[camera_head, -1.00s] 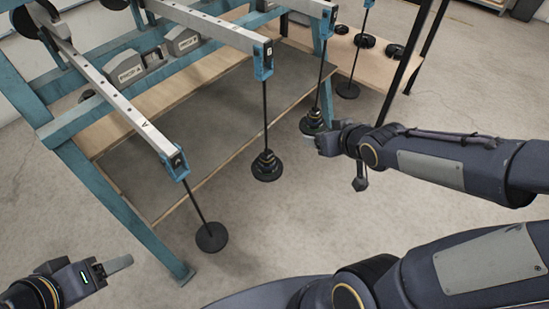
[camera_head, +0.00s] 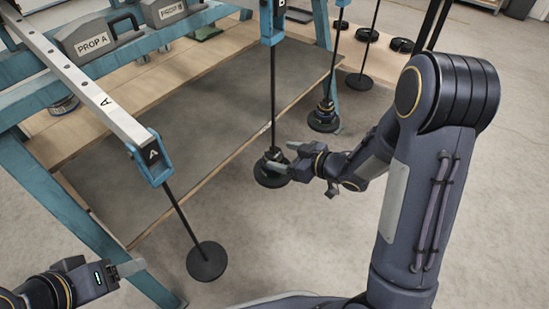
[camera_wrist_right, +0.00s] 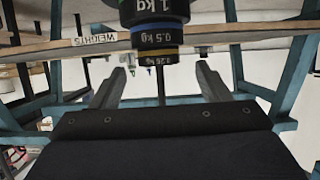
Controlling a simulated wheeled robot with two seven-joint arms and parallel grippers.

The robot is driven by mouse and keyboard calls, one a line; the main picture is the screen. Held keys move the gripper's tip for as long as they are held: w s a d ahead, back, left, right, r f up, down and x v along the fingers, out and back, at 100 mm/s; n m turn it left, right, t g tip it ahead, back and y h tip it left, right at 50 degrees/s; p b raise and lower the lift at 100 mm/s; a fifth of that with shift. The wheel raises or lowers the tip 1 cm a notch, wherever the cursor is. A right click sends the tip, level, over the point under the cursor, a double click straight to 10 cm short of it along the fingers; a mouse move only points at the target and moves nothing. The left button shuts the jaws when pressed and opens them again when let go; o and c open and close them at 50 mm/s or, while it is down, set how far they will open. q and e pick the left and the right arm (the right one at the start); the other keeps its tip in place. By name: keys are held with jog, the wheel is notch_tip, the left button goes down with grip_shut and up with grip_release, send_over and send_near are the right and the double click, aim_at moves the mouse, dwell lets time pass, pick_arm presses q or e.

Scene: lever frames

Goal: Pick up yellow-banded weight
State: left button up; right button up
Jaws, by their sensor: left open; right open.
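In the right wrist view the yellow-banded weight (camera_wrist_right: 156,59), marked 0.25 kg, is the smallest of a dark stack, next to a blue-banded 0.5 kg weight (camera_wrist_right: 157,37) and a 1 kg weight (camera_wrist_right: 155,8). My right gripper (camera_wrist_right: 160,85) is open, its fingers apart on either side of the small end of the stack, not closed on it. In the head view my right gripper (camera_head: 282,157) is at the stack on hanger B (camera_head: 268,178), partly hiding it. My left gripper (camera_head: 125,268) is open and empty at the lower left.
Lever A (camera_head: 85,85) carries a rod with a bare black disc (camera_head: 207,261). Another hanger holds a stack (camera_head: 323,120) behind my right gripper. Loose black weights (camera_head: 401,45) lie on a wooden shelf. The floor in front is clear.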

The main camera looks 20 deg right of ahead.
aim_at(279, 155)
jog(key=x, duration=0.3)
jog(key=shift+d+f+b, duration=0.1)
jog(key=shift+b, duration=0.2)
jog(key=c, duration=1.1)
pick_arm(q)
jog(key=shift+f, duration=0.6)
pick_arm(e)
jog(key=shift+o, duration=0.2)
notch_tip(279, 155, up, 4)
jog(key=p, duration=0.2)
jog(key=shift+f+p, duration=0.1)
jog(key=shift+p, duration=0.2)
pick_arm(q)
notch_tip(279, 155, up, 6)
jog(key=p, duration=0.3)
pick_arm(e)
jog(key=s+d, duration=1.1)
jog(key=s, duration=0.3)
jog(key=shift+s, duration=0.15)
